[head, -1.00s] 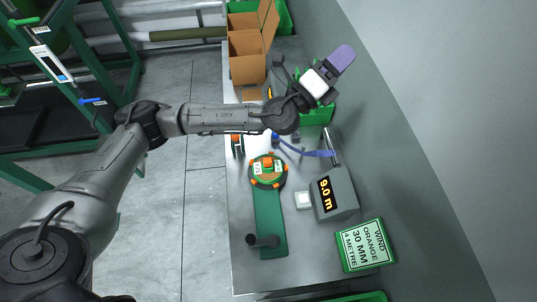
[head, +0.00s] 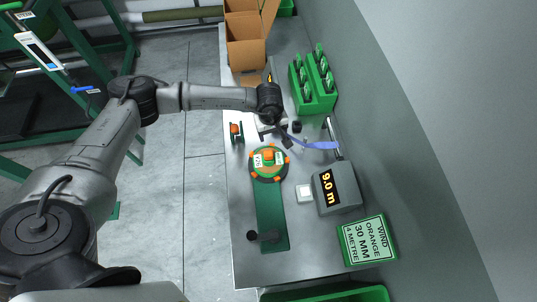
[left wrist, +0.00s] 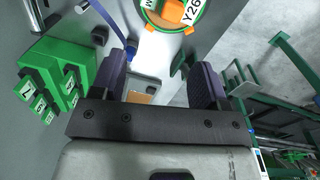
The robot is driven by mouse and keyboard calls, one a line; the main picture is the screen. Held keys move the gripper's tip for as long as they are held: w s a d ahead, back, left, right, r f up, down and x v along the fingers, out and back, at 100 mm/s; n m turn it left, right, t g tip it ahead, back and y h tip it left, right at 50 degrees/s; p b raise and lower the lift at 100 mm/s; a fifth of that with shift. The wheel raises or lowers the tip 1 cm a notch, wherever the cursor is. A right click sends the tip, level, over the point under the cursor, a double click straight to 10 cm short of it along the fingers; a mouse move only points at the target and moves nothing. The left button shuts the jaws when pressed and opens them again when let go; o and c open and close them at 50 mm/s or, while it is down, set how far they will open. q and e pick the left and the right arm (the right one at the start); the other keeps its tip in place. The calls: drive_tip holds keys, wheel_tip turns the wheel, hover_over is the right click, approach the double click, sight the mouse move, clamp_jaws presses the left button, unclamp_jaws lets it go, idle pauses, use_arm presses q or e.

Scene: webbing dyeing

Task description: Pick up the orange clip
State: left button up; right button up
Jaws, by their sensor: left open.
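An orange clip-like piece (head: 235,129) sits on a small dark holder near the table's left edge in the head view. A round green-and-orange reel (head: 268,163) with white labels and orange tabs around its rim lies just below and right of it. My left gripper (head: 284,137) points down over the table, right of the orange piece and above the reel, partly hidden by its own wrist. In the left wrist view its two dark purple fingers (left wrist: 160,80) stand wide apart with nothing between them. Part of the reel (left wrist: 172,14) shows at the top there. My right gripper is not seen.
A green rack with dark slots (head: 313,88) stands right of the gripper. A blue-violet strap (head: 317,145) runs to a metal post. Cardboard boxes (head: 246,52) stand behind.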

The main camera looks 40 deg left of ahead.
use_arm(q)
drive_tip(key=m, duration=0.1)
drive_tip(key=p, duration=0.1)
hover_over(268, 153)
drive_tip(key=shift+m, duration=0.4)
drive_tip(key=f, duration=0.8)
drive_tip(key=shift+w+f, duration=0.25)
drive_tip(key=shift+f, duration=0.05)
drive_tip(key=f, duration=0.2)
drive_tip(key=f+p, duration=0.1)
drive_tip(key=shift+s+d+f, duration=0.1)
drive_tip(key=shift+s+f, duration=0.15)
drive_tip(key=shift+f, duration=0.85)
drive_tip(key=shift+c, duration=0.5)
drive_tip(key=c, duration=0.9)
